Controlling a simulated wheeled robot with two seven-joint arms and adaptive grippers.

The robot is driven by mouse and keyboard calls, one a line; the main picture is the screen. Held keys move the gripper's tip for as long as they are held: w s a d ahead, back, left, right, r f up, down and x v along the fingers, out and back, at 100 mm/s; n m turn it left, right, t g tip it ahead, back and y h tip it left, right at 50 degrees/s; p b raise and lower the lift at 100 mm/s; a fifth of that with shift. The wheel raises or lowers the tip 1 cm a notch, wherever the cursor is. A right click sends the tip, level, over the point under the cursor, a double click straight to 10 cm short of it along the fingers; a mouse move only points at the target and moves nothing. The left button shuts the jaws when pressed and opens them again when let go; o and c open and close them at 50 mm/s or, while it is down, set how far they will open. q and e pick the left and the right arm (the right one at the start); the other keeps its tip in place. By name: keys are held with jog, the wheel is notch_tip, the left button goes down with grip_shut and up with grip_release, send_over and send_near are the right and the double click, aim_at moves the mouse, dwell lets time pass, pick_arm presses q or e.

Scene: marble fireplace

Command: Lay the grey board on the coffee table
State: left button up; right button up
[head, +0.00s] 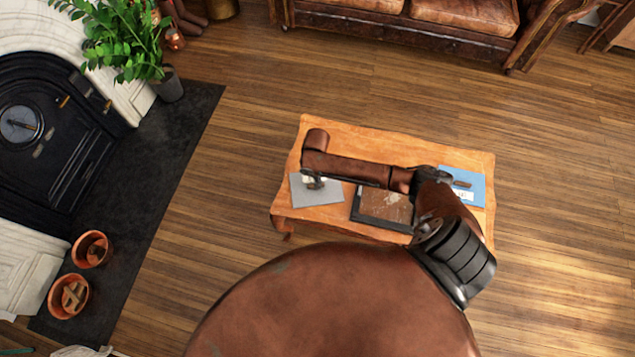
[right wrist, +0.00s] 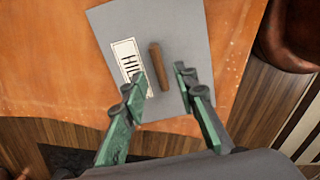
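The grey board (head: 328,196) lies flat on the left part of the wooden coffee table (head: 380,140), near its front edge. In the right wrist view the grey board (right wrist: 185,25) carries a white label with dark letters and a brown bar-like handle (right wrist: 158,68). My right gripper (right wrist: 160,78) is open over the board, its green-sided fingers on either side of the handle with gaps showing. In the head view my right gripper (head: 314,180) is small and dark above the board. My left gripper is out of view.
A dark-framed brown board (head: 385,207) lies mid-table, partly under my arm. A blue board (head: 474,187) with a similar handle lies at the table's right. A leather sofa (head: 400,30) stands behind; the fireplace (head: 50,130) and plant (head: 125,40) are left.

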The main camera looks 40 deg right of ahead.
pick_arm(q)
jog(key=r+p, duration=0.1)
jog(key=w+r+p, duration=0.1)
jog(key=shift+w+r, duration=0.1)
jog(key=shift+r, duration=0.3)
pick_arm(e)
notch_tip(320, 180, up, 9)
jog(key=shift+f, duration=0.1)
